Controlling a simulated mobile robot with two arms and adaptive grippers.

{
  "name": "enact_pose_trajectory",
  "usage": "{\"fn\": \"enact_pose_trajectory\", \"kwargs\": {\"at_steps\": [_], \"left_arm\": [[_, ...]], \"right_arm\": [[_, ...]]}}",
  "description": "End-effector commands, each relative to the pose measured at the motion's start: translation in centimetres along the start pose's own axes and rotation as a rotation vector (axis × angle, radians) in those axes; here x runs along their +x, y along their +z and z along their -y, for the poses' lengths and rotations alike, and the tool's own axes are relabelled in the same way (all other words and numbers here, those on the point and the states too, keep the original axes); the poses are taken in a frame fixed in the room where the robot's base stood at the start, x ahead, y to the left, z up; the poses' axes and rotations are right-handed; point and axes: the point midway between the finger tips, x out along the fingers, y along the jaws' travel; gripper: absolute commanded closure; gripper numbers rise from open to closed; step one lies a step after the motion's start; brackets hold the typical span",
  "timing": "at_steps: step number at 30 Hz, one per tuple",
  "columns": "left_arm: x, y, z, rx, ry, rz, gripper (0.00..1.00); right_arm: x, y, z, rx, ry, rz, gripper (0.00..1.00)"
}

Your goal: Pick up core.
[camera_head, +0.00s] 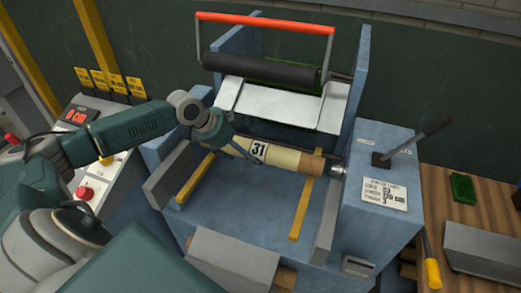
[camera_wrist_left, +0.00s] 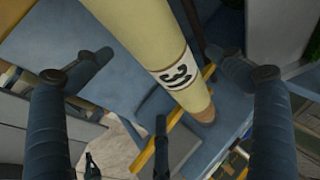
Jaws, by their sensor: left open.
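The core is a cream cylinder (camera_head: 285,157) with a black "31" on a white label and a tan end. In the head view it lies sideways across the blue machine's bed (camera_head: 250,200), its tan end close to a metal fitting (camera_head: 336,169) on the right wall. My left gripper (camera_head: 236,146) is over the core's left part, which it partly hides. In the left wrist view the core (camera_wrist_left: 145,35) runs diagonally between the spread, open fingers of my left gripper (camera_wrist_left: 165,78). I cannot tell whether a finger touches it. My right gripper is out of view.
Blue side walls flank the bed, with yellow strips (camera_head: 301,208) on it. A red-handled black roller (camera_head: 262,70) sits behind, above a pale metal tray (camera_head: 280,105). A lever (camera_head: 418,138) rises at right. A wooden bench (camera_head: 485,205) holds a green block (camera_head: 463,188) and a yellow-handled tool (camera_head: 432,272).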

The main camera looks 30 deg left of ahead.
Motion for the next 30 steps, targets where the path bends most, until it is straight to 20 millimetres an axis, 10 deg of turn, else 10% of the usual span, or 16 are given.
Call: {"fn": "enact_pose_trajectory", "kwargs": {"at_steps": [6,18,27,30], "left_arm": [[3.1,-0.3,0.4,-0.003,0.001,-0.003,0.06],[4.7,-0.1,0.2,0.001,0.0,0.0,0.08],[4.7,-0.1,0.1,0.0,0.001,0.0,0.68],[4.6,-0.1,0.3,0.001,-0.003,-0.001,0.71]], "right_arm": [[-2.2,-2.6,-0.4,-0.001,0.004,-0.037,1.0],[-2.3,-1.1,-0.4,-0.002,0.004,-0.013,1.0],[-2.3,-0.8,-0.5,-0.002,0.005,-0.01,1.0],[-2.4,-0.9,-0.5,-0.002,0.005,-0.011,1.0]]}}
